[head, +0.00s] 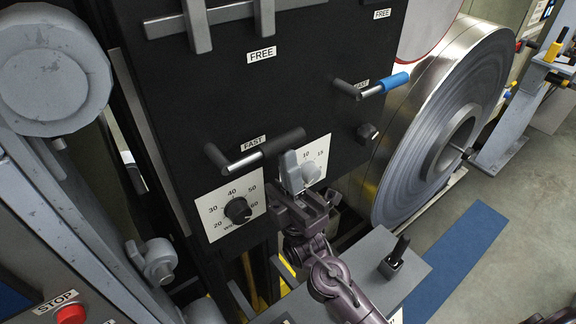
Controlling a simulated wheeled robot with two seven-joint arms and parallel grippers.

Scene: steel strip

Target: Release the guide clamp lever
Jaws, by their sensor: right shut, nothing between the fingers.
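Two levers sit on the black panel (220,95), and no label I can read tells which is the guide clamp lever. The black-handled lever (255,153) lies beside a FAST label, its grip pointing up to the right. The blue-handled lever (385,85) is further right, beside a partly covered label. FREE labels sit higher on the panel. My right gripper (291,158) is shut and empty, just below and right of the black grip's end; I cannot tell whether they touch. It covers part of a dial plate. My left gripper is not in view.
A numbered dial with a black knob (238,210) is below the black lever. A large steel coil (440,135) stands at the right. A grey box with a small black lever (396,254) is at lower right. A red STOP button (70,314) is at lower left.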

